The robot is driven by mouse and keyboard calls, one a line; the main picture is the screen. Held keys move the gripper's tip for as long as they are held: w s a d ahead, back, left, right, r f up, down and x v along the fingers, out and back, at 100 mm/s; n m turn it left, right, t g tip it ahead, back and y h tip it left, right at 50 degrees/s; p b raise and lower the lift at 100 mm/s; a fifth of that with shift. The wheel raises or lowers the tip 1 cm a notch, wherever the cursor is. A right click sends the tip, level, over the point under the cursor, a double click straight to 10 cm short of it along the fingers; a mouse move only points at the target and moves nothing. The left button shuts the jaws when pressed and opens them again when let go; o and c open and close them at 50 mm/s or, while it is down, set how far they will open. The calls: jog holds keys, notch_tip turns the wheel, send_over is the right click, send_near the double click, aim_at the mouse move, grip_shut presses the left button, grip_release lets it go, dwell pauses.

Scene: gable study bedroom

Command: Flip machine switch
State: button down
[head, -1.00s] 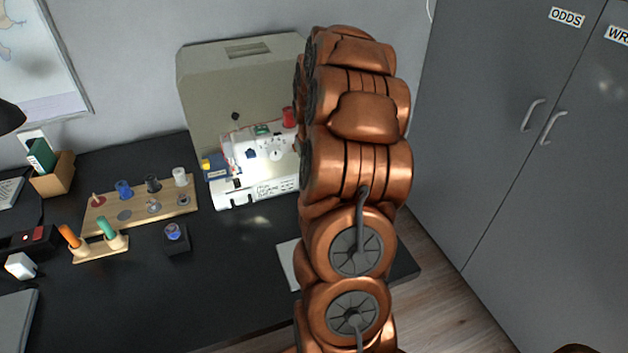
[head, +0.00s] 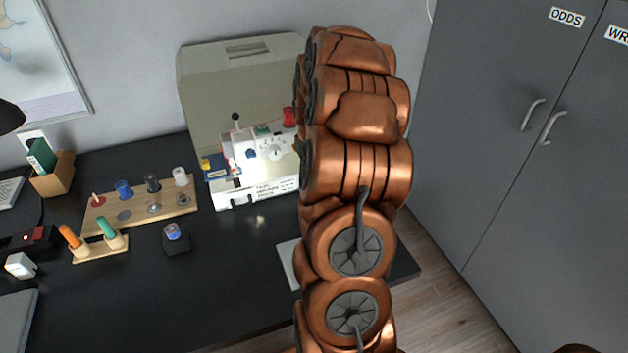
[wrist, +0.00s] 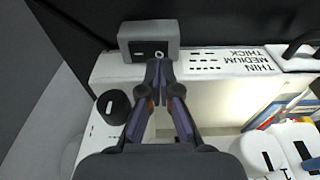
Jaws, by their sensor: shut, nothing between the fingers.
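In the head view the white sewing machine (head: 255,178) stands on the black desk against its beige case, with a lit area at its middle. My arm covers its right end, and my gripper is hidden there. In the wrist view a grey box (wrist: 130,32) sits at the edge of the machine's white base. A dark switch (wrist: 143,47) with white marks is on the box's near face. My gripper (wrist: 159,66) is shut and empty, its fingertips just by the switch's lower edge. I cannot tell whether they touch it.
A round black knob (wrist: 113,107) is left of my fingers. A label reading THIN, MEDIUM, THICK (wrist: 248,62) is to the right. In the head view, a wooden spool board (head: 140,210) and a small black stand (head: 178,243) are on the desk. Grey cabinets (head: 510,140) stand right.

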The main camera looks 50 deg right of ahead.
jog(key=shift+f+b, duration=0.4)
jog(key=shift+f, duration=0.6)
dwell(0.7)
jog(key=shift+r+p, duration=0.35)
jog(key=shift+r, duration=3.15)
